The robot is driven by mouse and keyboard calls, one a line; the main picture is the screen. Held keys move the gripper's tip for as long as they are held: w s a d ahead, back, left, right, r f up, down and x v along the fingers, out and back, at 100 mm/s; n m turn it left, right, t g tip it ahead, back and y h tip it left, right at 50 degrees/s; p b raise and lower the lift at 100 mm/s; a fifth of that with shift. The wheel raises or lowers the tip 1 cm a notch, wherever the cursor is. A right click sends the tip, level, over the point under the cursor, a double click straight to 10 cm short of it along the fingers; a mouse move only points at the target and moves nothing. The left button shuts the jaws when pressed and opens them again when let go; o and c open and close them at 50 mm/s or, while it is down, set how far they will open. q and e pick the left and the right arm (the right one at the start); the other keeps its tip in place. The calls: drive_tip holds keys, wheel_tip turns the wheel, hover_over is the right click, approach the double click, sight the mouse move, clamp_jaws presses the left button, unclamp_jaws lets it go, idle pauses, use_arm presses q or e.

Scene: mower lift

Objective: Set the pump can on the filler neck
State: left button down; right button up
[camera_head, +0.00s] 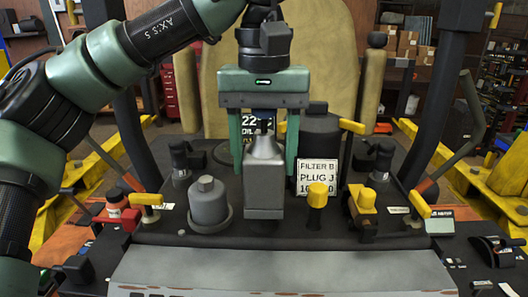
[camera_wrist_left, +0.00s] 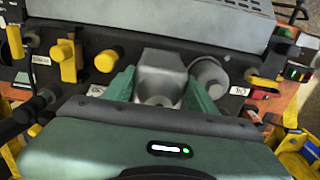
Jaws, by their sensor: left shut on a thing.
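My left gripper (camera_head: 264,170) points down, with its green fingers shut on the two sides of the pump can (camera_head: 264,190). The can is a grey metal block with a sloped shoulder and narrow top, held upright over the dark console. In the left wrist view the can (camera_wrist_left: 160,72) sits between the fingertips. Whether its base touches the console cannot be told. No filler neck can be made out for certain; the area under the can is hidden. A grey capped cylinder on a round base (camera_head: 208,205) stands just left of the can. My right gripper is not in view.
A yellow-topped plug (camera_head: 317,193) and yellow handles (camera_head: 364,200) stand to the right. A white "FILTER B, PLUG J" sign (camera_head: 317,177) is close behind. Black knobs (camera_head: 182,160) rise at left. A bare grey panel (camera_head: 280,272) lies in front.

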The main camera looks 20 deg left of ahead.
use_arm(q)
drive_tip(key=shift+r, duration=0.15)
drive_tip(key=shift+f, duration=0.2)
idle(0.3)
drive_tip(key=shift+f+b, duration=0.45)
drive_tip(key=shift+f, duration=0.3)
drive_tip(key=c, duration=0.7)
unclamp_jaws()
drive_tip(key=o, duration=0.3)
drive_tip(key=shift+s, duration=0.1)
